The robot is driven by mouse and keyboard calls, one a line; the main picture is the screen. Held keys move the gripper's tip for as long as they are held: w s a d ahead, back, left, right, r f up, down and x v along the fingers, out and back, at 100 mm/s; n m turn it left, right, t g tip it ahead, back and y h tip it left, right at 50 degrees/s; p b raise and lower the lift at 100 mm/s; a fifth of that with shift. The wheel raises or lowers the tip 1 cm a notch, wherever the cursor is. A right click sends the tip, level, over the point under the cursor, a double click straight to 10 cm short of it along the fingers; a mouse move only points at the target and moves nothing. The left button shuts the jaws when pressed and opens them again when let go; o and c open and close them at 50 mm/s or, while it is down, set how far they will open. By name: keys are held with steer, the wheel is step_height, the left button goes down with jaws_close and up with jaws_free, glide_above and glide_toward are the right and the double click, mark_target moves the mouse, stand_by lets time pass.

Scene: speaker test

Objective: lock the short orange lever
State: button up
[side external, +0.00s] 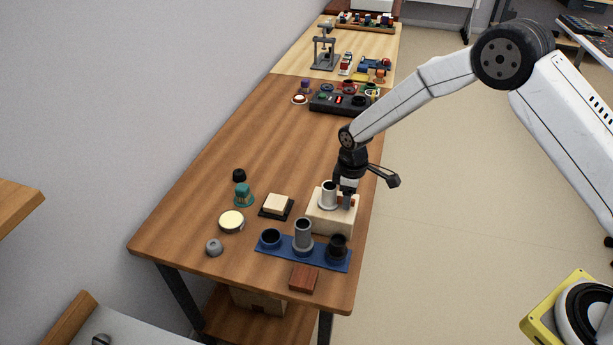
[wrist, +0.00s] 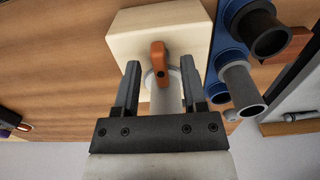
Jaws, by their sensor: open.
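The short orange lever (wrist: 158,58) sits on a cream block (wrist: 125,35), beside a pale grey cylinder (wrist: 166,98). In the wrist view my gripper (wrist: 160,66) is open, with one finger on each side of the lever's lower end and the cylinder. A gap shows between each finger and the lever, and the depth between them is hard to tell. In the side view my gripper (side external: 346,192) points down over the cream block (side external: 328,222), next to the cylinder (side external: 328,194). Only a small bit of orange shows there, with the rest hidden by my gripper.
A blue base (side external: 289,255) with several upright tubes stands close in front of the block. A reddish-brown block (side external: 303,278) lies near the table's front edge. A cream square on a dark base (side external: 277,205) and small round items stand left. Mid-table is clear.

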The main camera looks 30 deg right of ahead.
steer(key=shift+r, duration=3.7)
steer(key=shift+s+d+r, duration=0.3)
steer(key=shift+s+r, duration=0.1)
steer(key=s+d+r+m+t, duration=0.1)
steer(key=s+d+r+m, duration=0.1)
steer(key=s, duration=0.5)
steer(key=s+d+r+m, duration=0.2)
steer(key=s+d+m, duration=0.1)
steer(key=s, duration=0.4)
steer(key=s+d+r+m+t, duration=0.1)
steer(key=s+d+r+m, duration=0.1)
steer(key=s, duration=0.5)
steer(key=shift+s+d+m+t, duration=0.2)
steer(key=shift+d+m+t, duration=0.15)
steer(key=shift+m, duration=0.55)
